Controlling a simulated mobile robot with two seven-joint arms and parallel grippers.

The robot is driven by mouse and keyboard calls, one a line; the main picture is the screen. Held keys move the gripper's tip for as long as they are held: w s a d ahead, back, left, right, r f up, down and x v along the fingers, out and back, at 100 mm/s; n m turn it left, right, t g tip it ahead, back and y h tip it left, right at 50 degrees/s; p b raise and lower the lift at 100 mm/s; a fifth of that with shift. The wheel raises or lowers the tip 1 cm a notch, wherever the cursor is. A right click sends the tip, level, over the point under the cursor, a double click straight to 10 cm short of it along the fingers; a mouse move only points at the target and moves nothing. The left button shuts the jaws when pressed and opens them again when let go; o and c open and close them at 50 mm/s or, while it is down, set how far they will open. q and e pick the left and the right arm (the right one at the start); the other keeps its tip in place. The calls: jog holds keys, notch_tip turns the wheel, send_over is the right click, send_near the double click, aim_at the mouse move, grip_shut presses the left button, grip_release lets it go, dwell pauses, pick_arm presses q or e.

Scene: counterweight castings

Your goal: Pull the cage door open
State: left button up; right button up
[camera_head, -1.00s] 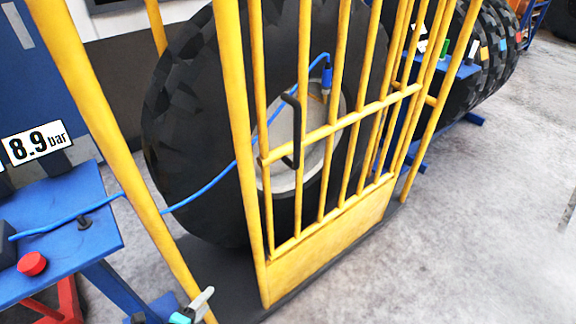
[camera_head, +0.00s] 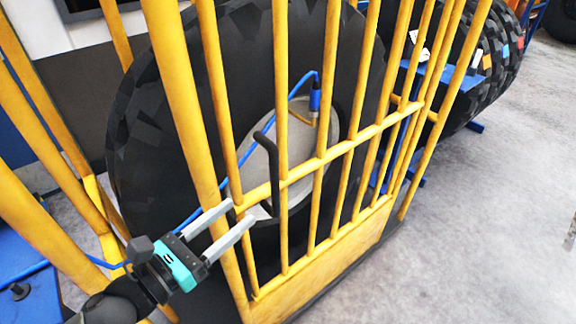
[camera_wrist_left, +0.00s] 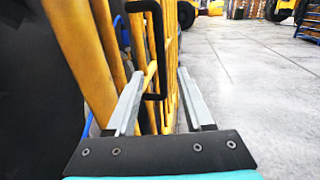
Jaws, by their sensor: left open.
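The yellow barred cage door (camera_head: 325,264) stands upright in front of a big black tyre, and its left edge lies close along the cage post, with no clear gap visible. A black bent handle (camera_head: 274,165) is fixed to the door near the crossbar, at the left side. My left gripper (camera_head: 240,212) is open, its two pale fingers pointing at the handle's lower part. In the left wrist view the handle (camera_wrist_left: 158,50) runs down into the space between the spread fingertips (camera_wrist_left: 160,73). I cannot tell whether the fingers touch it. My right gripper is out of view.
The tyre (camera_head: 150,130) fills the cage, with a blue air hose (camera_head: 243,160) running to its hub. Yellow cage posts (camera_head: 180,95) stand close beside my left arm. A blue table (camera_head: 20,270) is at the lower left. Grey floor (camera_head: 480,240) on the right is clear.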

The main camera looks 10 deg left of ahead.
aim_at(271, 185)
pick_arm(q)
jog(key=x, duration=0.6)
jog(key=shift+w+d+p, duration=0.1)
jog(key=shift+w+p, duration=0.2)
jog(key=shift+p, duration=0.05)
jog(key=shift+x, duration=3.75)
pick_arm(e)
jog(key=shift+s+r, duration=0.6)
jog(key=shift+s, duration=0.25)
pick_arm(q)
grip_shut()
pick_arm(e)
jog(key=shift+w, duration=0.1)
